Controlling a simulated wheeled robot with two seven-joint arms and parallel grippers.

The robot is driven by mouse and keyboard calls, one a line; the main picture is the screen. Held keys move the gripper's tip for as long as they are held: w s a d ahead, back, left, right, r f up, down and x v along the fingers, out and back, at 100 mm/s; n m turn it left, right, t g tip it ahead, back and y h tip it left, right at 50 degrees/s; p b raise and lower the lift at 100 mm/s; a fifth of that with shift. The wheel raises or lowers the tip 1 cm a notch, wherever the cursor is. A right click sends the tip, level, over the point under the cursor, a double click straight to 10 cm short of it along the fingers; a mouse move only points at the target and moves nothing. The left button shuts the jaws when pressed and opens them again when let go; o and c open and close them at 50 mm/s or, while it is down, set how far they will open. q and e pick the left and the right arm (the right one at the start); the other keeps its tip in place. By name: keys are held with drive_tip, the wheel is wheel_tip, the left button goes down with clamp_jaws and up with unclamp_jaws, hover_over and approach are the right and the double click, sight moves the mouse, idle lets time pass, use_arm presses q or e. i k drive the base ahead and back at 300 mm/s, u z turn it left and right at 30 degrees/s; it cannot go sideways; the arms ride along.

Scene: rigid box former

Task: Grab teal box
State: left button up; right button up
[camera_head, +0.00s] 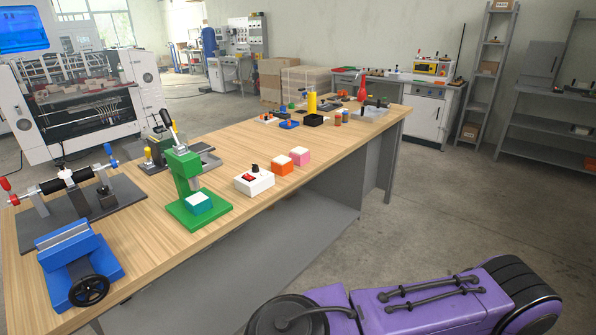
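The teal box (199,204), with a white top, sits on the base of a green hand press (182,180) on the wooden workbench. It is under the press head, near the bench's front edge. The press lever is raised. Neither of my grippers shows in the head view, so whether they are open or shut cannot be seen.
A white switch box (254,181), an orange box (282,168) and a pink box (299,158) stand to the right along the front edge. A blue vise (78,262) and a roller fixture (75,190) are at left. A purple part of mine (420,306) is at bottom right.

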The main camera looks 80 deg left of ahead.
sight(196, 210)
drive_tip(key=i, duration=0.45)
drive_tip(key=u, duration=0.95)
